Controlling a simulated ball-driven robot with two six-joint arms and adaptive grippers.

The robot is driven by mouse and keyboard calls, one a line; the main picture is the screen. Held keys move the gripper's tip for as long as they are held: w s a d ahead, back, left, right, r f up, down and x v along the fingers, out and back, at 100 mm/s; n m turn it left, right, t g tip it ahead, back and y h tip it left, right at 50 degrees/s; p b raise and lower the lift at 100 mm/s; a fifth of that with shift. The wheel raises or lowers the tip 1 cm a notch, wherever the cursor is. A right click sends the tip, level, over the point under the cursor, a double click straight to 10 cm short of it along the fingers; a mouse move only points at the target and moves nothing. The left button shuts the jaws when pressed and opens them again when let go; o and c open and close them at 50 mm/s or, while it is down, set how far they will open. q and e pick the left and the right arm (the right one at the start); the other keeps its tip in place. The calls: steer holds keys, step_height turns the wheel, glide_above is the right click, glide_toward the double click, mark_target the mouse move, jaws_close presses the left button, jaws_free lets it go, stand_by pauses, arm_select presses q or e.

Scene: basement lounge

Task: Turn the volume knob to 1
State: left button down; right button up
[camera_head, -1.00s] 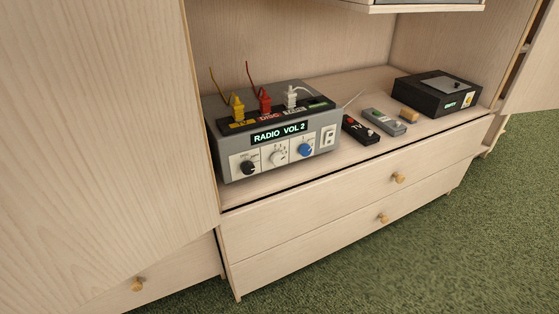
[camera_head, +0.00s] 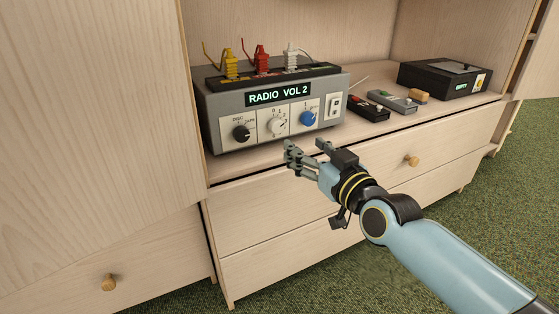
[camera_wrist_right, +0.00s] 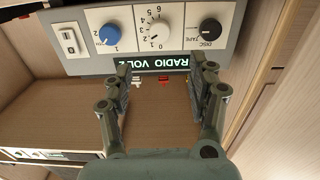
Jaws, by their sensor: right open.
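The grey radio box (camera_head: 222,107) stands on the cabinet shelf, its lit display (camera_head: 278,95) reading "RADIO VOL 2". Its front has a black knob (camera_head: 241,133), a white knob (camera_head: 278,126) with a numbered scale, and a blue knob (camera_head: 308,119). In the right wrist view the panel is upside down, with the white knob (camera_wrist_right: 158,30) between the blue knob (camera_wrist_right: 109,35) and the black knob (camera_wrist_right: 209,29). My right gripper (camera_head: 305,147) is open and empty, in front of and below the panel, apart from the knobs. My left gripper is out of view.
Yellow, red and white plugs (camera_head: 261,60) stand on the box top. A switch (camera_head: 335,106) is right of the blue knob. Remotes (camera_head: 392,101) and a black box (camera_head: 446,80) lie further right. Drawers with a round handle (camera_head: 412,160) are below; a cabinet panel (camera_head: 90,130) stands left.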

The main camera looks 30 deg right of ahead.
mark_target(279, 129)
steer(key=w+b, duration=0.1)
steer(key=w, duration=0.2)
steer(key=w+f+b, duration=0.1)
steer(key=w, duration=0.3)
steer(key=w+b, duration=0.1)
steer(key=w, duration=0.2)
steer(key=shift+w+a+f, duration=0.15)
steer(key=shift+w, duration=0.75)
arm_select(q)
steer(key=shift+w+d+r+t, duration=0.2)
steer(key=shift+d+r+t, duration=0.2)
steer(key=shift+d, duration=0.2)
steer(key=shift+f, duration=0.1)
arm_select(e)
steer(key=c, duration=1.1)
